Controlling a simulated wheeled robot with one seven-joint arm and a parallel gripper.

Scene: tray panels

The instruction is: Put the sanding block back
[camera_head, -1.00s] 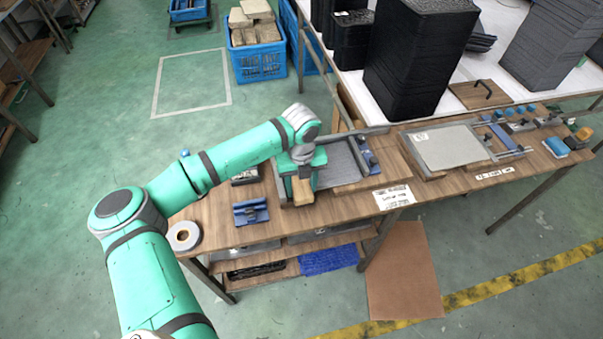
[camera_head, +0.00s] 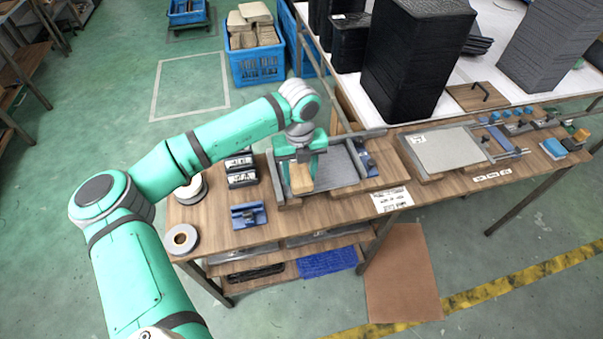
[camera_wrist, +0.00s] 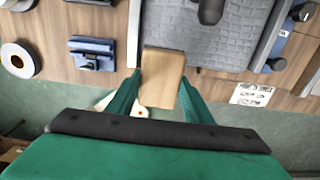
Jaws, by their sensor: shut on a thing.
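The sanding block is a tan, wood-coloured block (camera_head: 301,179) held upright in my gripper (camera_head: 303,164). In the wrist view the block (camera_wrist: 162,78) sits between the two green fingers, and my gripper (camera_wrist: 157,88) is shut on it. The block shows over the near edge of the tray with a grey panel (camera_head: 336,168). I cannot tell its exact height above the tray. In the wrist view the grey quilted panel (camera_wrist: 215,45) lies beyond the block. A blue holder (camera_head: 248,215) stands on the bench left of the block, apart from it.
Two black-and-white blocks (camera_head: 241,170) and tape rolls (camera_head: 182,239) lie on the bench's left. White label cards (camera_head: 391,198) lie at the front edge. Another tray (camera_head: 445,150) stands to the right. Tall black stacks (camera_head: 415,60) stand behind. Bare wood surrounds the blue holder.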

